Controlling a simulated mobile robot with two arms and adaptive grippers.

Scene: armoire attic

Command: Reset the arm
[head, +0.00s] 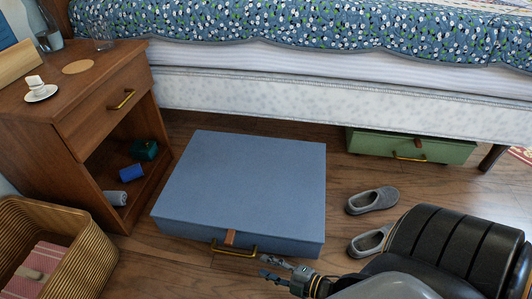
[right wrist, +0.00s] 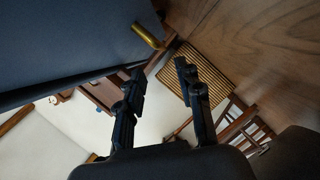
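My right arm comes in from the lower right of the head view. Its gripper (head: 268,267) is near the front edge of a flat blue box (head: 240,180), just right of the box's brass handle (head: 234,251). In the right wrist view the two dark fingers of this gripper (right wrist: 160,79) stand apart with nothing held between them. The blue box (right wrist: 65,45) fills the upper left there, and its brass handle (right wrist: 148,36) is beyond the fingertips, apart from them. My left gripper is not in view.
A wooden nightstand (head: 100,115) and wicker basket (head: 88,268) stand at left. A bed (head: 340,95) spans the back, with a green box (head: 410,147) under it. Two grey slippers (head: 372,200) lie by my right arm. Bare floor (head: 170,265) shows at lower left centre.

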